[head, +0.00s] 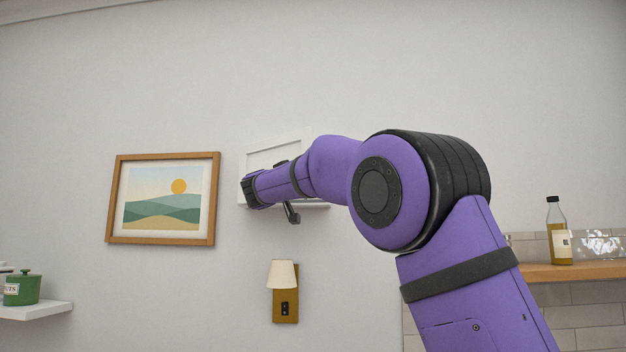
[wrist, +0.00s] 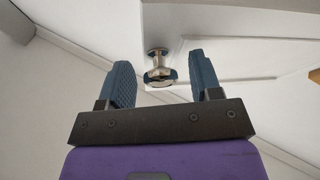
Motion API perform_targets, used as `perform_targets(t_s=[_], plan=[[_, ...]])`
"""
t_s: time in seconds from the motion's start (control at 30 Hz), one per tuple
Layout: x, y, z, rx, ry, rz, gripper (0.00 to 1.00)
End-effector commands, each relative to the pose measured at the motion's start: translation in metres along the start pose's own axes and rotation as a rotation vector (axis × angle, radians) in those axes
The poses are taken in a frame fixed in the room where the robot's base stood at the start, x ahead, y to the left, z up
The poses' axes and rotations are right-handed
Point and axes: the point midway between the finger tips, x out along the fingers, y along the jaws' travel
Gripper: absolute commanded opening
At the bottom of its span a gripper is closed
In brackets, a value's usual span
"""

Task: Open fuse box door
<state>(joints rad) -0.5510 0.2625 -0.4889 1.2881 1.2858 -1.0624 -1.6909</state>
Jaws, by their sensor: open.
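The fuse box (head: 273,155) is a white panel on the wall in the head view, mostly hidden behind my purple arm. In the wrist view its white door (wrist: 235,62) fills the upper middle and right. A round metal knob (wrist: 160,74) stands out from the door near its edge. My gripper (wrist: 163,80) is open, with one blue ridged finger on each side of the knob in that view. Neither finger visibly touches the knob; I cannot tell the exact depth. In the head view the fingers are mostly hidden behind my arm.
A framed landscape picture (head: 164,199) hangs left of the fuse box. A wall lamp (head: 284,290) is mounted below it. A green pot (head: 22,289) stands on a white shelf (head: 40,311) at lower left. A bottle (head: 558,235) stands on a wooden shelf (head: 575,271) at right.

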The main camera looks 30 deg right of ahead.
Motion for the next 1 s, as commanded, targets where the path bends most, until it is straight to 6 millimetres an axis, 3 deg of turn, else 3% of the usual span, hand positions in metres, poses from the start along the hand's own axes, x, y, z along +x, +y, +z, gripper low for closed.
perform_targets(t_s=[0.3, 0.8, 1.0], plan=[[0.035, 0.001, 0.015, 0.043, 0.031, -0.106, 0.58], [0.041, 0.001, 0.017, 0.052, 0.036, -0.125, 0.58], [0.052, 0.013, 0.025, 0.064, 0.013, -0.101, 0.58]])
